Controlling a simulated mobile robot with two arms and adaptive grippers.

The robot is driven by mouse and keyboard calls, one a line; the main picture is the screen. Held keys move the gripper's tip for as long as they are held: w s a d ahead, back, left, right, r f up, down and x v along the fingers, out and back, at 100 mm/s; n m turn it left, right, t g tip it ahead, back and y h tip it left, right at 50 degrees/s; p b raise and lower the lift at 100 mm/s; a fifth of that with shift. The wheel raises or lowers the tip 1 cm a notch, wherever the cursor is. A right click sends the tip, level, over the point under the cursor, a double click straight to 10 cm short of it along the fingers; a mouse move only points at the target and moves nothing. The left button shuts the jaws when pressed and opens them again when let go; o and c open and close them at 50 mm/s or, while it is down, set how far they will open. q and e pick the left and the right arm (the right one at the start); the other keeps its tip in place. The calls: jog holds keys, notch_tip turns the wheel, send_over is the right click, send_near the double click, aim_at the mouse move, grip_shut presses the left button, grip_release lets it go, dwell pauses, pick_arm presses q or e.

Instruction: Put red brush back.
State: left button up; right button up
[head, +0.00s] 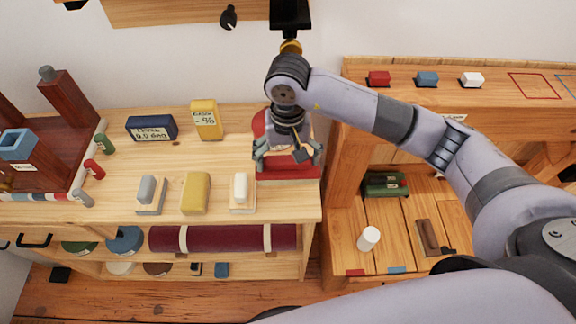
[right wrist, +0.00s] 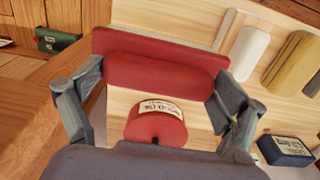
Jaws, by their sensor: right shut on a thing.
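My right gripper (head: 288,157) points down over the right end of the light wooden cabinet top (head: 120,205). It is shut on the red brush (head: 288,182), whose long red body crosses between the two fingers in the right wrist view (right wrist: 160,72). Whether the brush touches the wood cannot be told. A grey brush-like block (head: 150,192), a yellow one (head: 195,193) and a white one (head: 241,191) stand in a row to its left. My left gripper is not in view.
A labelled red cylinder (right wrist: 157,124) stands close behind the gripper. A yellow box (head: 206,119) and a dark blue box (head: 151,128) stand at the back. A higher shelf at right holds small red (head: 378,79), blue (head: 427,79) and white (head: 471,80) blocks.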

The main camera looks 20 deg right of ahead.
aim_at(288, 168)
notch_tip(288, 168, down, 4)
jog(key=shift+r, duration=0.15)
jog(key=shift+f, duration=0.3)
jog(key=o, duration=0.8)
jog(key=shift+r, duration=0.1)
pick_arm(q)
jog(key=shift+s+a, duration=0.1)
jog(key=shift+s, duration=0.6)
pick_arm(e)
jog(key=shift+o, duration=0.2)
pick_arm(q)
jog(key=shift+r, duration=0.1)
pick_arm(e)
jog(key=shift+r, duration=0.1)
jog(key=shift+r, duration=0.2)
notch_tip(288, 168, up, 12)
jog(key=shift+f+b, duration=0.15)
jog(key=shift+b, duration=0.8)
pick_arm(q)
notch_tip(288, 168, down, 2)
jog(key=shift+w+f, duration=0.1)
